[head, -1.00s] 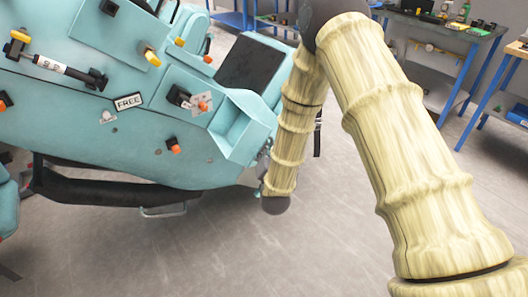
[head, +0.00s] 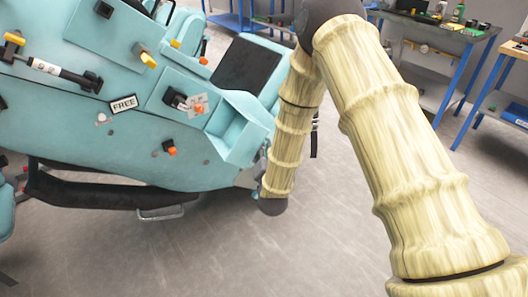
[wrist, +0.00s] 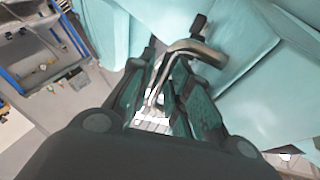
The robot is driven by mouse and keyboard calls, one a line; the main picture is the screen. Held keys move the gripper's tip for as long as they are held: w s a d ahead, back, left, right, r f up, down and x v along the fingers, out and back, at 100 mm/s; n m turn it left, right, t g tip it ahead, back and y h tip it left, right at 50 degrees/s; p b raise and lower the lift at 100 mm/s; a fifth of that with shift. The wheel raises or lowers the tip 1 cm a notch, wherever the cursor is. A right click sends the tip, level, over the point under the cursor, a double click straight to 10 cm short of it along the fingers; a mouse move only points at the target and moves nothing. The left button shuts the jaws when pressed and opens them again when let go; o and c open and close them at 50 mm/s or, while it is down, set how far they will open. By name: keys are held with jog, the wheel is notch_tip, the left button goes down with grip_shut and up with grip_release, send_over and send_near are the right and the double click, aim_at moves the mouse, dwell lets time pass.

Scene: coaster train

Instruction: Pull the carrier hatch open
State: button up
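The carrier is the large teal body (head: 60,130) filling the left of the head view, with a "FREE" label (head: 123,104) and several latches. I cannot tell for certain which panel is the hatch. In the wrist view a bent metal handle (wrist: 195,47) runs down between the fingers of my gripper (wrist: 164,62), close to teal panels (wrist: 265,95). The fingers stand a little apart with the bar between them; whether they press on it is not clear. In the head view my gripper is mostly hidden behind my arm.
A dark panel (head: 248,65) and a teal open-fronted box (head: 238,128) are on the carrier's right side. A black bar with a metal loop (head: 160,212) runs low beneath it. Blue-legged workbenches (head: 440,35) stand at back right. Grey floor (head: 330,230) is clear.

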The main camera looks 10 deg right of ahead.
jog(key=s, duration=1.2)
jog(key=shift+a, duration=0.45)
